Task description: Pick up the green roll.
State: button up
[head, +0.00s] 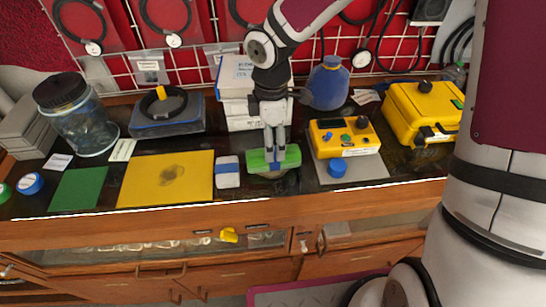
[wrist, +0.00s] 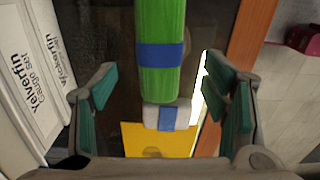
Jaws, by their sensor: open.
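The green roll (head: 260,161) lies on the dark bench top near its front edge, with a blue band around its middle. In the wrist view the green roll (wrist: 160,80) extends from the top edge to the middle, between my open fingers. My gripper (head: 274,150) points down over the roll in the head view, and its fingers hide part of it. In the wrist view my gripper (wrist: 165,100) has its fingers wide apart on either side, with visible gaps to the roll.
A white roll with a blue band (head: 228,171) lies just left of the green roll. A yellow mat (head: 140,180) is further left. A yellow meter box (head: 345,134) on a grey plate stands right. White boxes (head: 240,75) and a blue flask (head: 328,85) stand behind.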

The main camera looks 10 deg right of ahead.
jog(key=shift+d+f, duration=0.15)
jog(key=shift+f, duration=1.3)
jog(key=shift+d+f, duration=0.1)
jog(key=shift+f, duration=1.3)
jog(key=c, duration=1.4)
